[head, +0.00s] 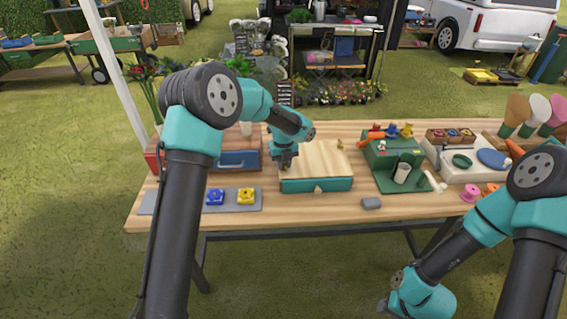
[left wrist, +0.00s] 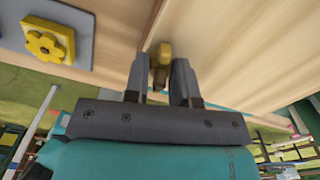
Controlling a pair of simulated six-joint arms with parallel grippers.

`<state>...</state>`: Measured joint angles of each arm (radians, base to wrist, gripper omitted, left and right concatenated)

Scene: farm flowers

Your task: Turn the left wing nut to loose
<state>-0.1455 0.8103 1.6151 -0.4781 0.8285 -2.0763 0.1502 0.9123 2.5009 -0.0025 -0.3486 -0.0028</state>
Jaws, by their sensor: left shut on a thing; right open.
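The wooden-topped teal box (head: 317,185) stands in the middle of the table. My left gripper (head: 284,160) points down at the left part of its lid. In the left wrist view my left gripper (left wrist: 160,75) is shut on the left wing nut (left wrist: 162,52), a small brass-yellow piece between the two fingers. The head view hides this nut behind the gripper. A second wing nut (head: 340,144) shows at the right of the lid, apart from my grippers. My right arm reaches low at the right; its fingers are out of the picture.
Left of the box is a grey plate (head: 225,200) with a blue and a yellow flower-shaped knob (head: 246,196). Behind it is a blue-fronted drawer box (head: 237,160). The table front is mostly clear.

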